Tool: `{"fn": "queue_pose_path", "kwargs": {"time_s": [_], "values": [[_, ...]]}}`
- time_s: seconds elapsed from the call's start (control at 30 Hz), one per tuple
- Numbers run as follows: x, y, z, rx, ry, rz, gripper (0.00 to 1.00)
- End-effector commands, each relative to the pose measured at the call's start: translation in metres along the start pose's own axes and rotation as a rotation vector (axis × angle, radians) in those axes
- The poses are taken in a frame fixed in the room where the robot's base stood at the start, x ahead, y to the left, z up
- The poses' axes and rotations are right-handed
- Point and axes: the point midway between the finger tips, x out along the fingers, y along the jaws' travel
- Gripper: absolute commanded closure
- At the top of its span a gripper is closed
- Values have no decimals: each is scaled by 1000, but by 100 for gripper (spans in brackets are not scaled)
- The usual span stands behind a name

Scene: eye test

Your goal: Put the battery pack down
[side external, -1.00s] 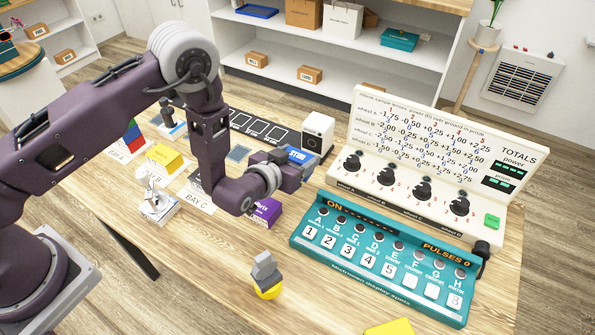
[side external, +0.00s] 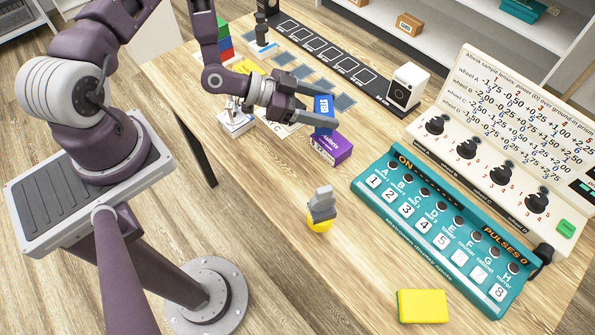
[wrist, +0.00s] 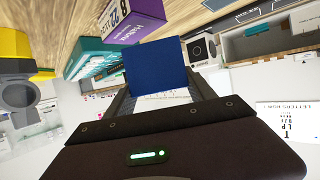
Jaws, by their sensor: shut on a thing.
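The battery pack appears to be the small blue box (side external: 323,106) with white lettering. My gripper (side external: 318,104) is shut on it, with a finger on either side. It is held beside and partly behind a purple box (side external: 331,149) in the side view; I cannot tell whether they touch or how high the pack is. In the wrist view the plain blue face of the pack (wrist: 157,66) fills the space between the fingers (wrist: 160,97), and the purple box (wrist: 136,22) shows behind it.
A yellow-and-grey object (side external: 320,209) and a yellow block (side external: 422,306) are in front. A white device (side external: 405,87) and dark squares (side external: 325,87) lie behind. Bare wood (side external: 270,185) is left of the yellow-and-grey object.

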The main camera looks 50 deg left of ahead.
Motion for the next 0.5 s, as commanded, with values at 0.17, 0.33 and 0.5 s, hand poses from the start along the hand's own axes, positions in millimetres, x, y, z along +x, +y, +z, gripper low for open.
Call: {"fn": "queue_pose_path", "kwargs": {"time_s": [0.17, 0.33, 0.5], "values": [[-24, 46, 25, 13, -7, 59, 80], [-42, 79, 37, 23, -6, 84, 80], [-46, 93, 51, 35, -3, 95, 80]]}}
